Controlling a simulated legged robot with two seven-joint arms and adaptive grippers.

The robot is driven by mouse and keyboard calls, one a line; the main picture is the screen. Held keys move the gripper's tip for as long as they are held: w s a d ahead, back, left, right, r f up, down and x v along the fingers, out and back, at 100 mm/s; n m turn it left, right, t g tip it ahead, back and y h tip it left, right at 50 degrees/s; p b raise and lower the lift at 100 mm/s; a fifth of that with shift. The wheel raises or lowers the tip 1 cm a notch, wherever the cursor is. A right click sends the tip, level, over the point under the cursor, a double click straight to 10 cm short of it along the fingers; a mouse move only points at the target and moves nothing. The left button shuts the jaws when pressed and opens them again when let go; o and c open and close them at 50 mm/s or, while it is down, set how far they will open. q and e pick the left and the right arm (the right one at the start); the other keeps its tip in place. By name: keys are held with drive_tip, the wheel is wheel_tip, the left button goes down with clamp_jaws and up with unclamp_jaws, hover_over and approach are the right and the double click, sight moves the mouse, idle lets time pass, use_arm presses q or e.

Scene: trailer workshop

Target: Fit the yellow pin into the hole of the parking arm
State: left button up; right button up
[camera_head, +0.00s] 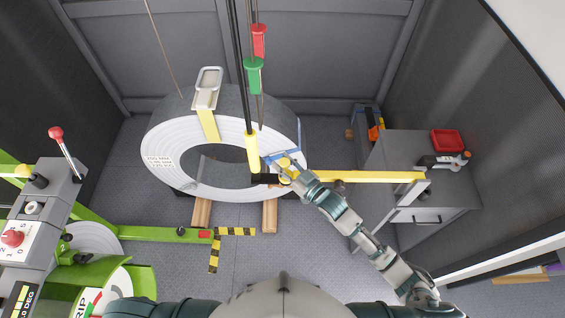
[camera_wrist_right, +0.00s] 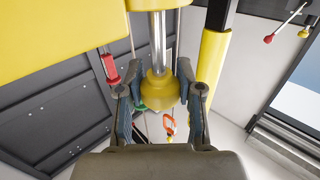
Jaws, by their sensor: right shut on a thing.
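The yellow pin (camera_wrist_right: 158,90) has a round knob and a bright metal shaft that runs up out of the right wrist view. My right gripper (camera_wrist_right: 161,93) has its fingers on both sides of the knob and is shut on it. In the head view, my right gripper (camera_head: 287,172) is at the left end of the yellow parking arm (camera_head: 375,176), beside the hanging yellow lifting bar (camera_head: 252,152). A yellow block (camera_wrist_right: 60,35), seemingly part of the arm, is left of the shaft in the wrist view. I cannot see the hole or the shaft's end. My left gripper is out of view.
A large white coil (camera_head: 165,150) stands on wooden blocks (camera_head: 270,215) behind the lifting bar. Red and green hoist handles (camera_head: 254,75) hang above it. A grey cabinet (camera_head: 440,190) is at right; a green machine (camera_head: 150,234) is at left.

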drive_tip(key=shift+d, duration=0.35)
drive_tip(key=shift+a, duration=0.45)
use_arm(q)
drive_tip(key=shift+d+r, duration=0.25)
use_arm(e)
drive_tip(key=shift+d, duration=0.1)
drive_tip(key=shift+d, duration=0.1)
drive_tip(key=shift+d+p, duration=0.4)
drive_tip(key=shift+d, duration=0.1)
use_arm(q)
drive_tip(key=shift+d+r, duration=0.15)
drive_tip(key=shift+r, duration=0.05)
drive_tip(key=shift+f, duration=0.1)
use_arm(e)
drive_tip(key=shift+a, duration=0.2)
use_arm(q)
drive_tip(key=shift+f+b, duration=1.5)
drive_tip(key=shift+b, duration=0.05)
use_arm(e)
drive_tip(key=shift+d+f, duration=0.1)
drive_tip(key=shift+f, duration=2.25)
